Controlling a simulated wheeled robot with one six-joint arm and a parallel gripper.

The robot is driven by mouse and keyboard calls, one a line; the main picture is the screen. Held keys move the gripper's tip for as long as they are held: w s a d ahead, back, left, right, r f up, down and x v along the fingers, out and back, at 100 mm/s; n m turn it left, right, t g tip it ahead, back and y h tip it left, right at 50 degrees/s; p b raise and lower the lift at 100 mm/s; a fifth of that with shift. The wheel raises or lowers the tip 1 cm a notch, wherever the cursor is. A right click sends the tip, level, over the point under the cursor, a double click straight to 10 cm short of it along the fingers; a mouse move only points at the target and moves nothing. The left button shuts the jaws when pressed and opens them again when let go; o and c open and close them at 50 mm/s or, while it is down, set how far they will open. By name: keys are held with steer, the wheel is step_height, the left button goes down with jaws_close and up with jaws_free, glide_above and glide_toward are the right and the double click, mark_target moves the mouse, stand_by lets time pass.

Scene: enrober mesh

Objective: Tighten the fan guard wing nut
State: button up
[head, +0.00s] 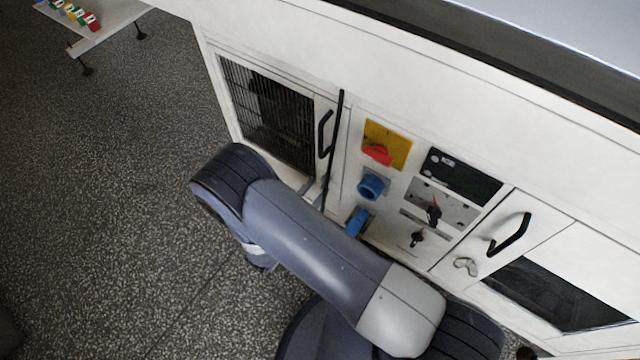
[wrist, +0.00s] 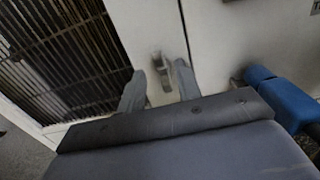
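The wing nut (wrist: 161,70) is a small grey metal piece on the white panel, just right of the black grille of the fan guard (wrist: 65,55). My gripper (wrist: 159,72) has its two grey fingers apart, one on each side of the nut. A gap shows between the nut and each finger, and I cannot tell how deep the fingers reach around it. In the head view the fan guard's grille (head: 265,115) is at the left of the cabinet. My arm covers most of the gripper there, and I cannot make out the nut.
Right of the guard are a black door handle (head: 325,134), a thin black bar (head: 334,150), a red switch on a yellow plate (head: 386,145) and a blue socket (head: 370,187). A blue fitting (wrist: 283,98) is close right of the gripper.

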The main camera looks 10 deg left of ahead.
mark_target(325, 181)
steer(key=shift+x, duration=1.35)
jaws_close()
